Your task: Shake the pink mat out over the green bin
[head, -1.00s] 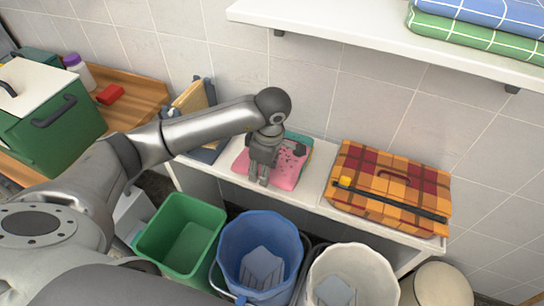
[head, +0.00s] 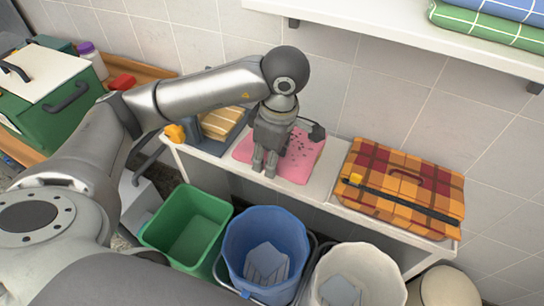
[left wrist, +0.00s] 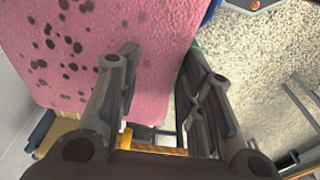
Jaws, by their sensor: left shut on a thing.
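The pink mat (head: 300,165) carries many dark specks on its upper face. It is over the white shelf in the head view, and I cannot tell whether it is clear of the shelf. My left gripper (head: 264,172) is shut on the mat's front edge. In the left wrist view the mat (left wrist: 140,60) fills the upper left, and the fingers (left wrist: 165,75) stand at its edge. The green bin (head: 187,230) stands on the floor in front of the shelf, left of and below the gripper. My right gripper is not in view.
A blue bin (head: 265,225) and a white bin (head: 320,280) stand right of the green bin. An orange plaid case (head: 400,185) lies on the shelf's right part. A tiled wall rises behind.

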